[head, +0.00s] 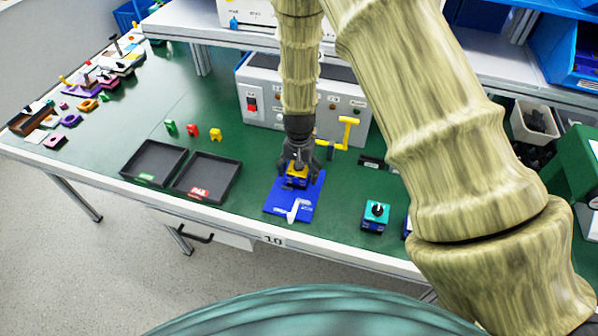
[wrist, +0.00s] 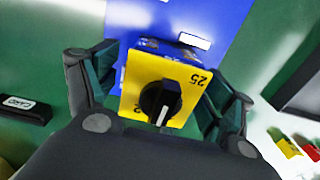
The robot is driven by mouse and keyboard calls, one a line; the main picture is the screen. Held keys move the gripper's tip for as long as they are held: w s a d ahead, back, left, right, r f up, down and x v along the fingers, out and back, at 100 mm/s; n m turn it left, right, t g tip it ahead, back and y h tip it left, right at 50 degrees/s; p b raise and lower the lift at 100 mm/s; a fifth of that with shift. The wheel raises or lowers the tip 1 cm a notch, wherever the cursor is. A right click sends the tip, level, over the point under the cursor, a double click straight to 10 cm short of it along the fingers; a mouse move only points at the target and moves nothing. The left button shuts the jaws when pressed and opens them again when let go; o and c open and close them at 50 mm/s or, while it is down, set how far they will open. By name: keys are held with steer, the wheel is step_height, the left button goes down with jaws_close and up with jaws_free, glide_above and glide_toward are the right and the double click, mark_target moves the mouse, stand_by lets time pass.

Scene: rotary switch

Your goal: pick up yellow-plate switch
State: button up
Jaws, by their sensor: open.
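The yellow-plate switch (wrist: 180,75) has a square yellow face with a black rotary knob and printed numbers. In the head view the switch (head: 297,180) sits on a blue mat (head: 280,196), partly hidden under my gripper. My gripper (head: 299,166) points down over it. In the wrist view my gripper (wrist: 158,95) is open, with one finger on each side of the switch. I cannot tell whether either finger touches it.
A teal-plate switch (head: 376,213) stands to the right. Two black trays (head: 208,157) lie left. A grey control box (head: 262,98) with a yellow crank (head: 346,134) stands behind.

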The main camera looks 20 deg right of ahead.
steer(key=shift+f, duration=0.35)
steer(key=c, duration=1.2)
steer(key=shift+r, duration=0.1)
steer(key=shift+c, duration=0.2)
